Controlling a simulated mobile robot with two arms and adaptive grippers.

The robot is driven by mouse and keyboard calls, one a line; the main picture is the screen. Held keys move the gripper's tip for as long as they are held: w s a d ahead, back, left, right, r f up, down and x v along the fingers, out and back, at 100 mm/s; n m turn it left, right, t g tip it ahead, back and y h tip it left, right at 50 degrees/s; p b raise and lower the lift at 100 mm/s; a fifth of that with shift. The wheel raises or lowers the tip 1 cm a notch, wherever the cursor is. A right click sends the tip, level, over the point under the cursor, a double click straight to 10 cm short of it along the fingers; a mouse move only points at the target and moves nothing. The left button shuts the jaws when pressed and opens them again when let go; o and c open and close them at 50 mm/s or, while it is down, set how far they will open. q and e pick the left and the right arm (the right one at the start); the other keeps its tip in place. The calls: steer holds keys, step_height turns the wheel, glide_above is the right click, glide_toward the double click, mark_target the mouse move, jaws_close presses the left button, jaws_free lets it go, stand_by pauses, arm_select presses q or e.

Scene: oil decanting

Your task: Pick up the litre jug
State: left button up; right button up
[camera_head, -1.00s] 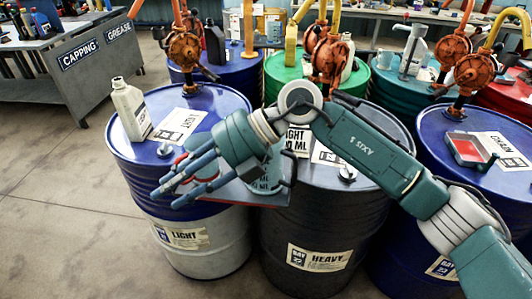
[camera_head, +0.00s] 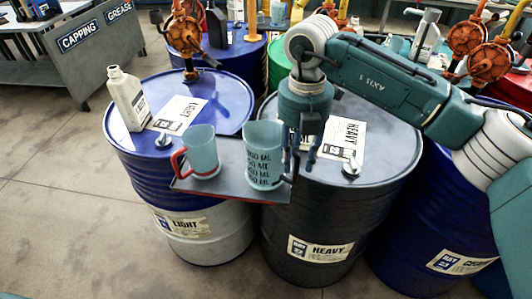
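The litre jug (camera_head: 264,158), pale blue-green with dark ML markings and a dark handle on its right, stands upright on a small tray (camera_head: 232,191) at the front edge of the drums. A smaller jug (camera_head: 203,152) with a red handle stands to its left on the same tray. My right gripper (camera_head: 304,166) points down just right of the litre jug, beside its handle. Its fingers look apart, with nothing lifted between them. The fingers partly hide the handle, so I cannot tell whether they touch it. My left gripper is out of view.
A white bottle (camera_head: 128,98) stands on the blue LIGHT drum (camera_head: 150,180), left of the tray. The dark HEAVY drum (camera_head: 330,225) is under my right gripper. Orange pumps (camera_head: 185,35) rise from drums behind. The floor at left is clear.

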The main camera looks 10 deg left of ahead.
mark_target(295, 182)
steer(key=shift+w+f, duration=0.1)
steer(key=shift+f, duration=0.3)
steer(key=f, duration=0.1)
steer(key=f+p, duration=0.2)
steer(key=shift+w+f, duration=0.3)
steer(key=shift+f, duration=0.1)
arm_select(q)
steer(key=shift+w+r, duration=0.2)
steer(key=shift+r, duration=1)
arm_select(e)
steer(key=shift+f, duration=0.5)
jaws_close()
